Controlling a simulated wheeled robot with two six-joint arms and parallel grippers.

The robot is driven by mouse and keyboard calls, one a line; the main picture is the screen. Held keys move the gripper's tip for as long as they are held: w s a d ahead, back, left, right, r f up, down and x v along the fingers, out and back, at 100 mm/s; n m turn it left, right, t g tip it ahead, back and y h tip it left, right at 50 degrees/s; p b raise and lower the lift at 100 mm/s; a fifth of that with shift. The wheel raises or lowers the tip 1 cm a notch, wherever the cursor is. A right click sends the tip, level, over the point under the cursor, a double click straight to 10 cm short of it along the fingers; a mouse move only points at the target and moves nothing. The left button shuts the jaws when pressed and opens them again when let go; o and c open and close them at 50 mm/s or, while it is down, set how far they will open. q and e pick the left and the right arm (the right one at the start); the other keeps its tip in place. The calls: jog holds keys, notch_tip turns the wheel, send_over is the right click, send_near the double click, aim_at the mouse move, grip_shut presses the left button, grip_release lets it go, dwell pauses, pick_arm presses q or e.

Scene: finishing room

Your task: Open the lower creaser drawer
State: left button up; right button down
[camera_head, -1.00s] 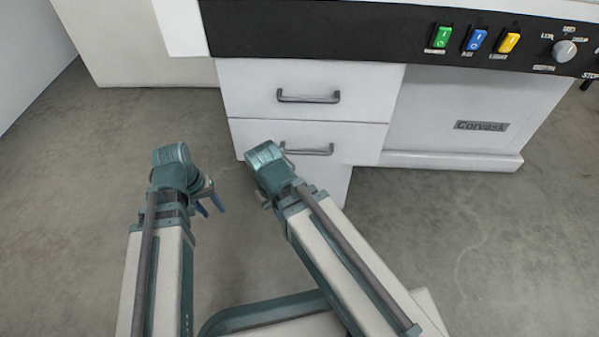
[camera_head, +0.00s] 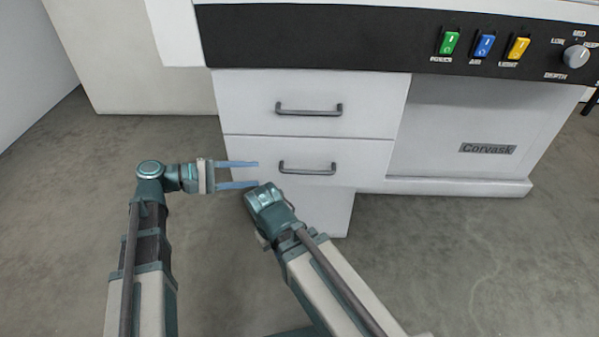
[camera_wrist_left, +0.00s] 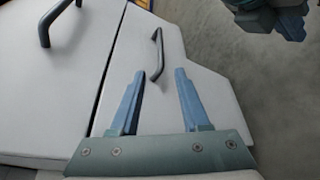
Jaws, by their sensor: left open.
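The lower creaser drawer (camera_head: 252,155) is a white front with a dark bar handle (camera_head: 307,169), below the upper drawer. It looks closed, its front about level with the upper one. My left gripper (camera_head: 258,174) is open and points right, left of the lower handle. In the left wrist view the open fingers (camera_wrist_left: 158,95) show with the lower handle (camera_wrist_left: 157,54) ahead of them, between and beyond the tips, apart from them. My right arm's wrist (camera_head: 268,205) stands below the lower handle; its fingers are hidden in the head view.
The upper drawer (camera_head: 370,92) with its own handle (camera_head: 309,110) sits directly above. A black panel with green, blue and yellow switches (camera_head: 484,46) and a knob (camera_head: 576,56) runs along the top. Bare concrete floor (camera_head: 450,260) lies at right.

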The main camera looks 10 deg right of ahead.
aim_at(294, 173)
pick_arm(q)
jog(key=b+x, duration=0.3)
jog(key=x, duration=1.1)
jog(key=shift+a+f, duration=0.1)
grip_shut()
dwell(1.0)
